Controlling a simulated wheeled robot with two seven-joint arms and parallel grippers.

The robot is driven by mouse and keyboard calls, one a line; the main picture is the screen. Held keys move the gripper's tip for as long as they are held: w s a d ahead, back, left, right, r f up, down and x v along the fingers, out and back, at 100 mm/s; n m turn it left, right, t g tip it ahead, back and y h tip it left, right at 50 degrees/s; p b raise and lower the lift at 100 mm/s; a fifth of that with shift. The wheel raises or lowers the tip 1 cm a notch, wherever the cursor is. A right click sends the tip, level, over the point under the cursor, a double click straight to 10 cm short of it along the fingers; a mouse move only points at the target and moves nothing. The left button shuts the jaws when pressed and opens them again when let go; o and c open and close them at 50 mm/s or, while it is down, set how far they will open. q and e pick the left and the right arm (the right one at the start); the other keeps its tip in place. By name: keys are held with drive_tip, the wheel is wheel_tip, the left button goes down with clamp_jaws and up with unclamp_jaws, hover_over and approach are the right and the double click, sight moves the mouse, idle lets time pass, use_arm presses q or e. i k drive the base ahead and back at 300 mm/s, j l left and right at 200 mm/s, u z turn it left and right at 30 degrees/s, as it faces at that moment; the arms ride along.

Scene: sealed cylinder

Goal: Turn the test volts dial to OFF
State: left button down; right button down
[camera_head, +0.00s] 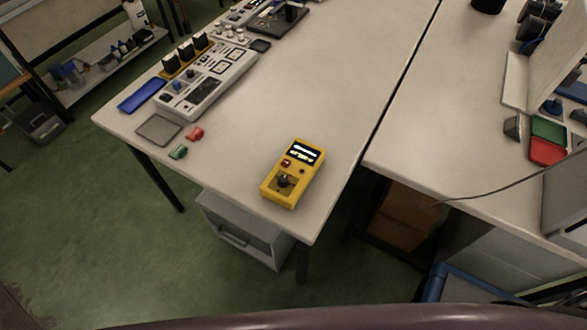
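A yellow handheld tester (294,174) lies on the near part of the white table, close to its front right corner. Its lit display (302,154) is at the far end of its face. A dark round dial (283,181) sits on a dark panel at the near end. A red button shows between the display and the dial. The dial's markings are too small to read, so I cannot tell its setting. Neither of my grippers shows in this view.
A white instrument panel (207,84) stands farther back on the table. A blue block (142,95), a grey pad (159,130), a red piece (194,134) and a green piece (178,152) lie left of the tester. A narrow gap separates the right table (430,150). The tabletop around the tester is clear.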

sight(284, 182)
drive_tip(key=k+u, duration=0.1)
drive_tip(key=u, duration=0.4)
drive_tip(key=k+j+u, duration=0.1)
drive_tip(key=u, duration=0.35)
drive_tip(key=k+j+u, duration=0.1)
drive_tip(key=u, duration=0.4)
drive_tip(key=k+j+z, duration=0.1)
drive_tip(key=z, duration=0.3)
drive_tip(key=k+z, duration=0.1)
drive_tip(key=z, duration=0.4)
drive_tip(key=k+z, duration=0.15)
drive_tip(key=z, duration=0.35)
drive_tip(key=i+l, duration=0.05)
